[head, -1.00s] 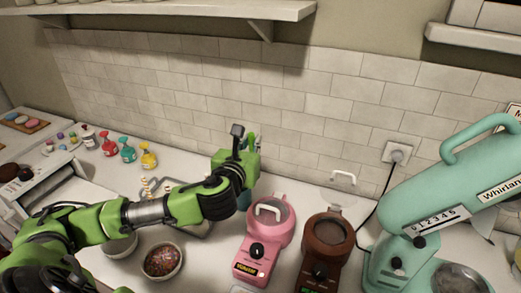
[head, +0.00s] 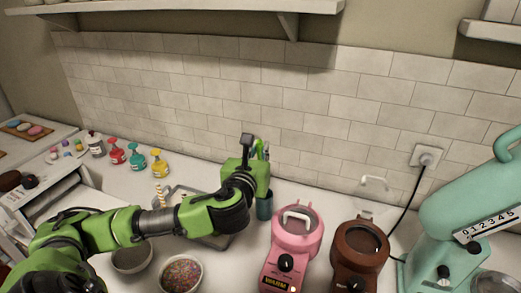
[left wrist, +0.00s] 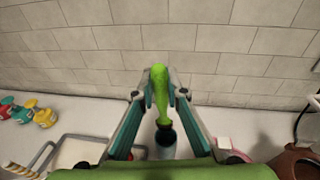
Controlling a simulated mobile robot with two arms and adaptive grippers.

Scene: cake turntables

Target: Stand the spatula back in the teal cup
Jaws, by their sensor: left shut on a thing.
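The green spatula (left wrist: 159,92) stands nearly upright between the fingers of my left gripper (left wrist: 157,88) in the left wrist view. My left gripper is shut on it. The spatula's dark lower part overlaps the mouth of the teal cup (left wrist: 166,146); I cannot tell how far inside it is. In the head view the teal cup (head: 265,207) stands on the counter just below and right of my left gripper (head: 255,150), partly hidden by it. A bit of the green spatula (head: 261,149) shows beside the fingers. My right gripper is not in view.
A pink machine (head: 291,247) and a brown machine (head: 358,256) stand right of the cup. A bowl of sprinkles (head: 181,276) and a grey tray (head: 218,241) lie near my left arm. The tiled wall (head: 330,120) is close behind.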

